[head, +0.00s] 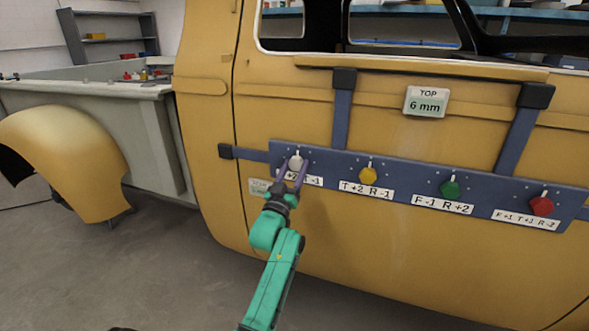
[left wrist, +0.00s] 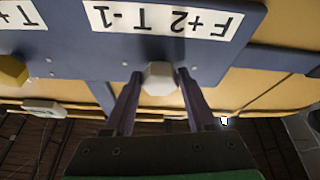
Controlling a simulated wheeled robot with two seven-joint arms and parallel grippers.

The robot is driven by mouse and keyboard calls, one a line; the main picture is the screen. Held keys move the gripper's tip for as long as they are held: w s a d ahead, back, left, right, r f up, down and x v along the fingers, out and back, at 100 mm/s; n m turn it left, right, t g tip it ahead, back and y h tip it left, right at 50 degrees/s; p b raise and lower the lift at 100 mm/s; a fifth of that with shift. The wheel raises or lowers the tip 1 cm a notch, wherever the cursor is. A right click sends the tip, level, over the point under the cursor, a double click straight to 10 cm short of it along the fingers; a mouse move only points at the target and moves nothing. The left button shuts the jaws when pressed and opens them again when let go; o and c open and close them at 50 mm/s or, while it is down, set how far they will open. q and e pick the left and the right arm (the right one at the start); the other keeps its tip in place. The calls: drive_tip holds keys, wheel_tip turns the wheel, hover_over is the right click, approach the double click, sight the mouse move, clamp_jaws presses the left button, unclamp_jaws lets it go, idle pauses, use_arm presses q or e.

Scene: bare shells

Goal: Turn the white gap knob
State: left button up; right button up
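The white knob (head: 296,161) is at the left end of a blue bar, above a label reading F+2 T-1, partly covered in the head view. My left gripper (head: 296,169) is at this knob, one finger on each side. In the left wrist view, which is upside down, the white knob (left wrist: 160,78) sits between the tips of my left gripper (left wrist: 160,75). A narrow space shows between knob and fingers, so the gripper looks open. My right gripper is not in view.
The blue bar (head: 405,178) also carries a yellow knob (head: 369,175), a green knob (head: 450,188) and a red knob (head: 541,205), each labelled. It lies across a yellow vehicle door (head: 380,247). A sign (head: 427,102) above reads TOP 6 mm. A smaller sign (head: 258,187) is partly hidden.

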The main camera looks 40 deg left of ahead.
use_arm(q)
drive_tip(key=shift+m, duration=0.5)
drive_tip(key=m+h, duration=0.3)
drive_tip(key=m, duration=0.1)
drive_tip(key=shift+a+m+t, duration=0.1)
drive_tip(key=shift+m+t, duration=0.3)
drive_tip(key=m+h+p, duration=0.1)
drive_tip(key=m, duration=0.2)
drive_tip(key=m+h, duration=0.2)
drive_tip(key=m, duration=0.1)
drive_tip(key=shift+s+a+m+g+p, duration=0.1)
drive_tip(key=shift+a+m+g+p, duration=0.05)
drive_tip(key=shift+m+g+p, duration=0.2)
drive_tip(key=o, duration=1.4)
drive_tip(key=shift+c, duration=0.2)
drive_tip(key=shift+s, duration=0.1)
drive_tip(key=a+b+v, duration=0.1)
drive_tip(key=v, duration=1.3)
drive_tip(key=shift+s+d, duration=0.2)
drive_tip(key=shift+d, duration=0.25)
